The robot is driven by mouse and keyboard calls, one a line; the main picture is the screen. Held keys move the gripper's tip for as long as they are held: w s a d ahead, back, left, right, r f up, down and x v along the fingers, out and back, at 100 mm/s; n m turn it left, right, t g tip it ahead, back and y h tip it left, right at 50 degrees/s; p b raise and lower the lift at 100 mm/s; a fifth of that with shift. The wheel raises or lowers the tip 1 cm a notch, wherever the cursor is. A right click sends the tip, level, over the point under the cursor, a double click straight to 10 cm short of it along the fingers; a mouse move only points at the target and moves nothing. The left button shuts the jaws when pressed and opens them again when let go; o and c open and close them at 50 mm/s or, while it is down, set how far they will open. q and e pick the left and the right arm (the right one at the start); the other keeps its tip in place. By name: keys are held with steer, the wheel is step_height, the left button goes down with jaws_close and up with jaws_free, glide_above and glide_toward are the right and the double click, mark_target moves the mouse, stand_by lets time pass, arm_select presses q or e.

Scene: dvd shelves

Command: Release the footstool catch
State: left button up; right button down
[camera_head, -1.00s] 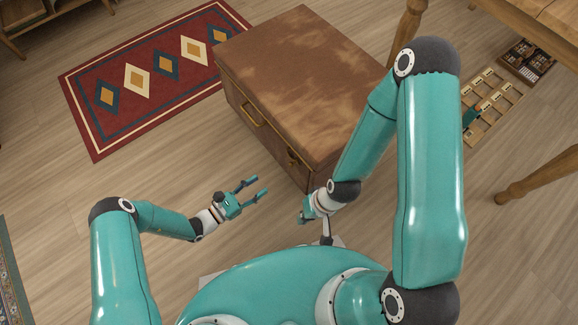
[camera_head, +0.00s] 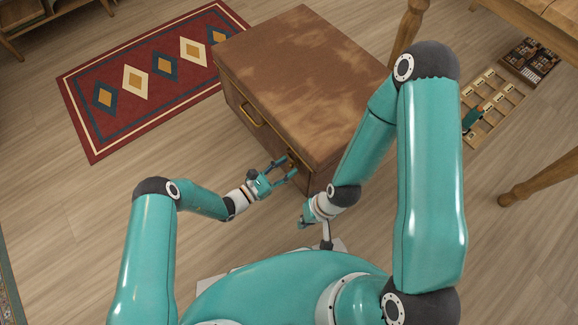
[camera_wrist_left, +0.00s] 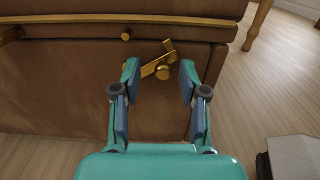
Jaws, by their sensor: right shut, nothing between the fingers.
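The footstool (camera_head: 300,80) is a brown, worn leather box with its lid down. Its front face carries a brass handle (camera_head: 252,115) and a brass catch (camera_wrist_left: 158,62), a slanted lever with a round knob. A small brass peg (camera_wrist_left: 126,36) sits up and left of the catch in the left wrist view. My left gripper (camera_head: 288,170) is open at the front face, its fingers on either side of the catch in the wrist view, with nothing held. Whether they touch it cannot be told. My right gripper (camera_head: 303,222) is shut and empty, near the footstool's front right corner.
A red patterned rug (camera_head: 150,75) lies left of the footstool. A wooden table (camera_head: 545,170) stands at the right, with a compartment tray (camera_head: 490,108) and a dark case (camera_head: 530,60) on the floor beneath.

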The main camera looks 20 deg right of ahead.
arm_select(q)
jaws_close()
steer(key=shift+w+a+f+m, duration=0.15)
steer(key=shift+f+m, duration=0.15)
steer(key=shift+m, duration=0.6)
jaws_free()
steer(key=shift+o, duration=0.3)
steer(key=v, duration=1.2)
